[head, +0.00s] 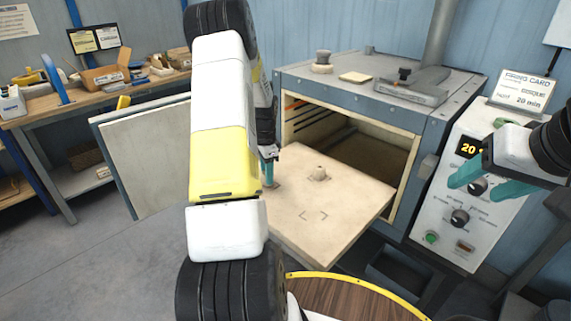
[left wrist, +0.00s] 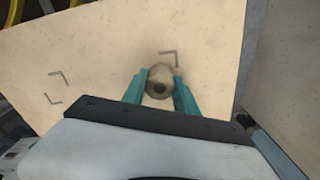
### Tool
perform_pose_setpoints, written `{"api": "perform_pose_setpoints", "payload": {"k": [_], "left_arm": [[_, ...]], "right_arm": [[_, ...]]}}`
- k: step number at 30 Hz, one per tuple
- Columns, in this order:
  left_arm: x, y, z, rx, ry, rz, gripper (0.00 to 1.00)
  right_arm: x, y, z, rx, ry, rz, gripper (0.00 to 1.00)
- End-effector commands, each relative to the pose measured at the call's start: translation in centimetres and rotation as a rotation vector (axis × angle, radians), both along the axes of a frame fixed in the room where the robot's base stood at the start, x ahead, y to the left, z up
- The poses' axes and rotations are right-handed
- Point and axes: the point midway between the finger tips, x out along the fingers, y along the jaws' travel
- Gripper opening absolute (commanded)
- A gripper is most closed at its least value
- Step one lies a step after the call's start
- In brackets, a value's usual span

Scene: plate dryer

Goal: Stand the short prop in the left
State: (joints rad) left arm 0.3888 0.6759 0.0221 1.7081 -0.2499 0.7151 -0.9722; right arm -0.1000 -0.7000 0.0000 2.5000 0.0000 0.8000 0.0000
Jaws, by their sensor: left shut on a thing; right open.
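My left gripper (head: 270,172) is over the left side of the pale kiln shelf (head: 352,205). Another prop (head: 319,173) stands on the shelf toward the kiln. Front corner marks (head: 314,215) are empty. My right gripper (head: 487,182) is open and empty before the control panel.
The kiln (head: 437,140) is open behind the shelf, its door (head: 150,155) swung out left. A small pot (head: 323,60) and other pieces lie on top. The control panel (head: 460,215) is at right. A round yellow-rimmed wooden table (head: 350,300) stands in front.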

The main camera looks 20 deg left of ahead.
Motion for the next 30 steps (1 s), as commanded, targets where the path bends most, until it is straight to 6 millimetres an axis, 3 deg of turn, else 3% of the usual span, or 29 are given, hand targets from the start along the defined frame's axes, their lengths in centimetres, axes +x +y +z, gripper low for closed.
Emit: {"api": "perform_pose_setpoints", "payload": {"k": [12, 13, 15, 16, 26, 30], "left_arm": [[0.0, 0.0, -1.0, 0.0, 0.0, 0.001, 0.0], [0.0, 0.0, -0.9, 0.001, -0.001, 0.001, 0.41], [0.0, 0.0, -0.9, 0.001, -0.001, 0.001, 0.55], [0.0, 0.0, -0.9, 0.001, -0.001, 0.001, 0.57], [0.0, 0.0, -0.7, 0.001, -0.001, 0.001, 0.57], [0.1, 0.0, 0.8, 0.002, -0.005, 0.0, 0.57]], "right_arm": [[0.0, 0.0, 0.0, 0.0, 0.0, 0.0, 0.57], [0.0, 0.0, 0.0, 0.0, 0.0, 0.0, 0.57], [0.0, 0.0, 0.0, 0.0, 0.0, 0.0, 0.57], [0.0, 0.0, 0.0, 0.0, 0.0, 0.0, 0.57], [0.0, 0.0, 0.0, 0.0, 0.0, 0.0, 0.57], [0.0, 0.0, 0.0, 0.0, 0.0, 0.0, 0.57]]}}
